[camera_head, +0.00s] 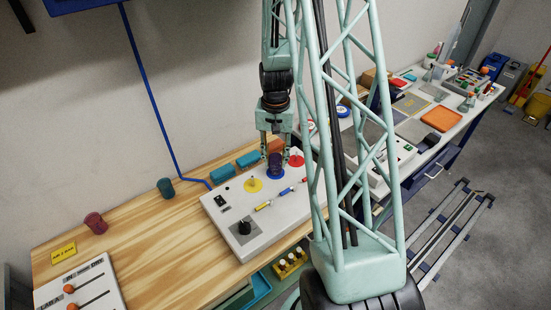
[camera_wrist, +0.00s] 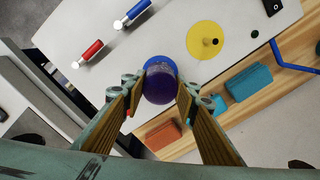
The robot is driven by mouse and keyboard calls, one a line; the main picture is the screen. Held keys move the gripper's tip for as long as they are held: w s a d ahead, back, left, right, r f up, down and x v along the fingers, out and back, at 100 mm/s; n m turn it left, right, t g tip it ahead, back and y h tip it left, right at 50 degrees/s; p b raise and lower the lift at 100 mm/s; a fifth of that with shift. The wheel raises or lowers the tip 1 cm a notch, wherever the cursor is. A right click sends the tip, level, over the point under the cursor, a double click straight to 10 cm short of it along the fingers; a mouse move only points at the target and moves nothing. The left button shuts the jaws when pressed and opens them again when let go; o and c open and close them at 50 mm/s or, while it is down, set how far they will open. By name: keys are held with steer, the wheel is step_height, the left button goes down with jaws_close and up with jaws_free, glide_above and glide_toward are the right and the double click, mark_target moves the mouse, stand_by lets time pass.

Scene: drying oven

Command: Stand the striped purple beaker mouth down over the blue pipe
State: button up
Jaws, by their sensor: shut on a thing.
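The purple beaker (camera_head: 275,164) is between the fingers of my gripper (camera_head: 275,152), which is shut on it. It looks upright over the blue disc (camera_head: 275,174) on the white panel. In the wrist view, the beaker (camera_wrist: 160,86) lies between the two fingertips (camera_wrist: 158,98) and covers most of the blue disc (camera_wrist: 157,62). The blue pipe is hidden, and I cannot tell whether the beaker touches the disc. Its stripes are too small to make out.
The white panel (camera_head: 226,219) also bears a yellow disc with a short pipe (camera_head: 253,185), a red disc (camera_head: 296,160), a black knob (camera_head: 244,226) and small coloured handles. A teal beaker (camera_head: 166,188) and a dark red beaker (camera_head: 95,222) stand on the wooden bench (camera_head: 150,245). Blue blocks (camera_head: 220,172) lie behind the panel.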

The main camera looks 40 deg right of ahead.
steer(key=shift+f, duration=0.45)
steer(key=shift+f+b, duration=0.3)
steer(key=shift+b, duration=0.2)
stand_by(0.6)
steer(key=o, duration=0.8)
steer(key=shift+r, duration=0.15)
steer(key=shift+r, duration=5.85)
